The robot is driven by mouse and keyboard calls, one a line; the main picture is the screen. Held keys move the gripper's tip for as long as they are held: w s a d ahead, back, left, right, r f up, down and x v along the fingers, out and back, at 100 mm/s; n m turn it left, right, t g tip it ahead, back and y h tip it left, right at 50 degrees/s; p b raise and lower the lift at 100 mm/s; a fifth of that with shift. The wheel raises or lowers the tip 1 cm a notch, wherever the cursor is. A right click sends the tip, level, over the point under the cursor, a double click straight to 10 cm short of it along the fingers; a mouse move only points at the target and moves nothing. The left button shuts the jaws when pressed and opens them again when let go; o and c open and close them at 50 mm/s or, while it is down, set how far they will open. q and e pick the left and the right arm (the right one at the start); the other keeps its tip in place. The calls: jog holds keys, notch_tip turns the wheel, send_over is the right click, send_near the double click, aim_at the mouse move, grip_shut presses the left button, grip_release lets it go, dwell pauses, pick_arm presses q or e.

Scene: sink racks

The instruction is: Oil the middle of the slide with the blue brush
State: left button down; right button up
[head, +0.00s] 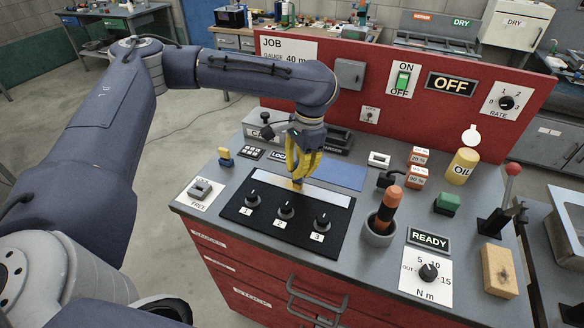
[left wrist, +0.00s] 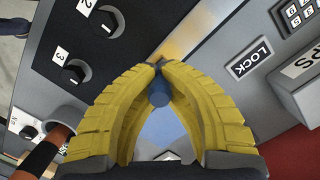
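My left gripper (head: 298,180) points down over the slide (head: 335,198), a pale metal strip along the back of the black panel with knobs. In the left wrist view, the yellow fingers (left wrist: 158,66) are closed around the blue brush (left wrist: 159,96), whose round blue end shows between them. The brush's bristles are hidden, so I cannot tell whether they touch the slide. A yellowish patch shows on the slide (left wrist: 180,42) near the fingertips. The yellow OIL container (head: 462,166) stands at the right. My right gripper is not in view.
An orange-and-black handled tool (head: 390,204) stands in a grey cup (head: 376,234) right of the knobs. A blue mat (head: 342,174) lies behind the slide. The red back panel (head: 440,115) carries switches. A red-knobbed lever (head: 512,170) rises at the right.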

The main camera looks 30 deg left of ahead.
pick_arm(q)
jog(key=shift+w+d+r, duration=0.1)
jog(key=shift+w+d, duration=0.1)
jog(key=shift+d, duration=1.6)
jog(key=shift+w+d+f, duration=0.1)
jog(key=shift+w+d, duration=0.05)
jog(key=shift+d, duration=1.6)
jog(key=shift+w+d+r, duration=0.1)
jog(key=shift+w+d, duration=0.1)
jog(key=shift+d, duration=1.6)
notch_tip(320, 180, up, 6)
jog(key=shift+r, duration=0.15)
jog(key=shift+r, duration=1.4)
